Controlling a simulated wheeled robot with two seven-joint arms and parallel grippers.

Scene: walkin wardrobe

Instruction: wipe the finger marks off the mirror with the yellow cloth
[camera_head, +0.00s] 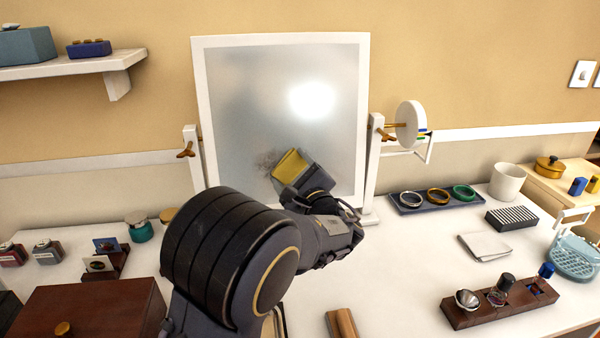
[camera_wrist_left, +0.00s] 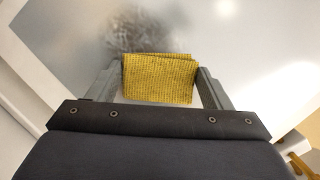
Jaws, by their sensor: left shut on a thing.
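A mirror (camera_head: 250,100) in a white frame stands upright on the white dressing table. Dark grey finger marks (camera_head: 267,160) show low on its glass, left of the cloth. They also show in the left wrist view (camera_wrist_left: 150,30), just beyond the cloth. My left gripper (camera_head: 293,172) is shut on the folded yellow cloth (camera_wrist_left: 158,80) and holds it at the lower part of the mirror. I cannot tell whether the cloth touches the glass. My left arm hides part of the mirror's lower edge. My right gripper is not in view.
A blue tray of bangles (camera_head: 408,209), a white cup (camera_head: 507,181), a folded pale cloth (camera_head: 485,246) and a wooden stand (camera_head: 499,304) are on the right. A dark wooden box (camera_head: 90,310) and small jars are on the left. A wall shelf (camera_head: 75,66) juts out upper left.

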